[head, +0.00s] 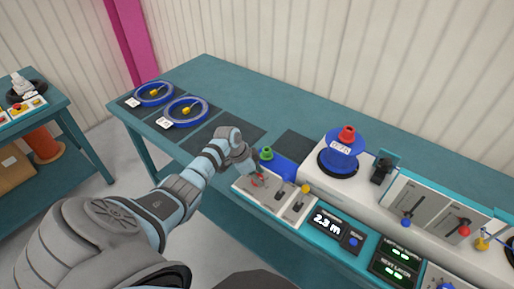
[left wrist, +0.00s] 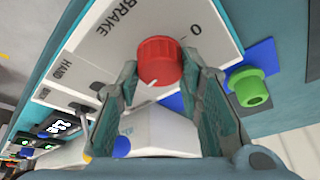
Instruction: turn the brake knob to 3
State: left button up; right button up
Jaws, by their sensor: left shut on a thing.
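The red brake knob (left wrist: 160,60) sits on the white panel (left wrist: 90,60) marked BRAKE. My left gripper (left wrist: 165,82) has its two fingers on either side of the knob and is shut on it. A white pointer line shows at the knob's edge, on the side away from the printed 0. Other scale marks are hidden by the fingers or too small to read. In the head view my left gripper (head: 254,176) reaches down to the panel's left end, with only a little of the knob showing. My right gripper is not in view.
A green knob (head: 267,153) on a blue block stands close beside the panel. Black levers and a yellow knob (head: 305,188) are to the right, then a display (head: 328,223) reading 2.3 m. A blue reel (head: 340,155) stands behind; two coils lie at the far left.

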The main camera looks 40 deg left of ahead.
pick_arm(q)
jog(key=shift+m+h+b, duration=0.3)
jog(key=shift+m+b, duration=0.55)
jog(key=shift+m, duration=0.25)
jog(key=shift+g, duration=0.3)
jog(key=o, duration=1.2)
jog(key=shift+a, duration=0.1)
jog(key=shift+c, duration=0.2)
jog(key=shift+a+r, duration=0.1)
jog(key=shift+r, duration=0.15)
jog(key=v, duration=1.1)
jog(key=shift+r, duration=0.15)
